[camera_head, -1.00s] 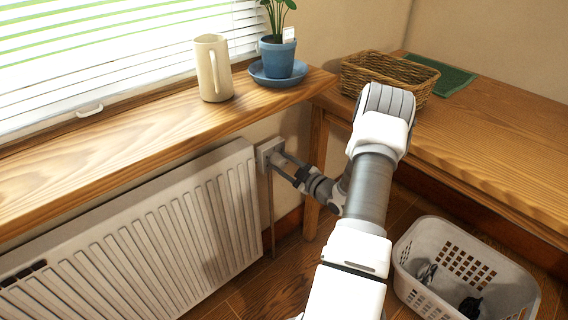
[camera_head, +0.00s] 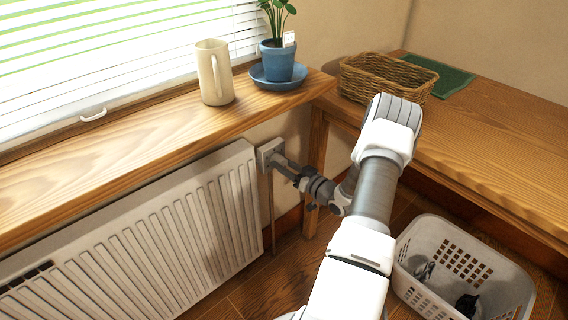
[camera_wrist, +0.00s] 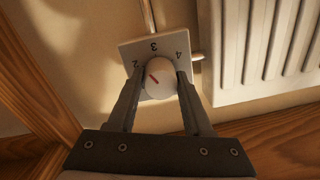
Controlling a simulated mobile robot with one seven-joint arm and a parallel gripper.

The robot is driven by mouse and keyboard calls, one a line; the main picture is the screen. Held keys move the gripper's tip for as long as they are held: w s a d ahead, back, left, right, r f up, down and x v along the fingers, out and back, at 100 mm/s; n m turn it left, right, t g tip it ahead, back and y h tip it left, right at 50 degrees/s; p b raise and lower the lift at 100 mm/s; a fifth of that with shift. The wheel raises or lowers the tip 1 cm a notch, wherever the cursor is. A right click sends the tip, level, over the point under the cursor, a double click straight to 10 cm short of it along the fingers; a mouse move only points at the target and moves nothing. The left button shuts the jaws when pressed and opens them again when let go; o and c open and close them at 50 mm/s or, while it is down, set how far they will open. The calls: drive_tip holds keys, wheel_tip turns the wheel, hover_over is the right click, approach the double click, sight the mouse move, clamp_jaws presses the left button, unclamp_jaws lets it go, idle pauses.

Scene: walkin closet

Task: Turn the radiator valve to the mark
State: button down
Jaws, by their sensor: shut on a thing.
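The radiator valve is a round white knob (camera_wrist: 159,78) with a red pointer line, on a square plate (camera_wrist: 135,52) marked 2, 3 and 4. In the wrist view the red line slants toward the upper left, between the 2 and the 3. My gripper (camera_wrist: 159,84) is shut on the knob, one finger on each side. In the head view the plate (camera_head: 265,150) sits at the right end of the radiator (camera_head: 135,240), and my gripper (camera_head: 280,163) reaches it from the right. The knob is hidden there by my fingers.
A wooden sill (camera_head: 150,125) above the radiator holds a cream jug (camera_head: 214,72) and a potted plant in a blue pot (camera_head: 278,60). A wooden table (camera_head: 490,130) with a wicker basket (camera_head: 388,75) stands right. A white laundry basket (camera_head: 460,265) is on the floor.

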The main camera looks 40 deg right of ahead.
drive_tip(key=m, duration=0.4)
drive_tip(key=shift+m+p, duration=0.3)
drive_tip(key=shift+p, duration=0.1)
drive_tip(key=m, duration=0.4)
drive_tip(key=shift+m+p, duration=0.3)
drive_tip(key=shift+p, duration=0.05)
drive_tip(key=m, duration=0.4)
drive_tip(key=shift+m+t, duration=0.3)
drive_tip(key=shift+a+m+p, duration=0.1)
drive_tip(key=shift+m+p, duration=0.3)
drive_tip(key=shift+m, duration=1.4)
drive_tip(key=shift+c, duration=1.5)
unclamp_jaws()
drive_tip(key=s+d+p, duration=0.2)
drive_tip(key=s+p, duration=0.1)
drive_tip(key=s, duration=1.4)
drive_tip(key=shift+s+f, duration=0.2)
drive_tip(key=shift+f, duration=0.15)
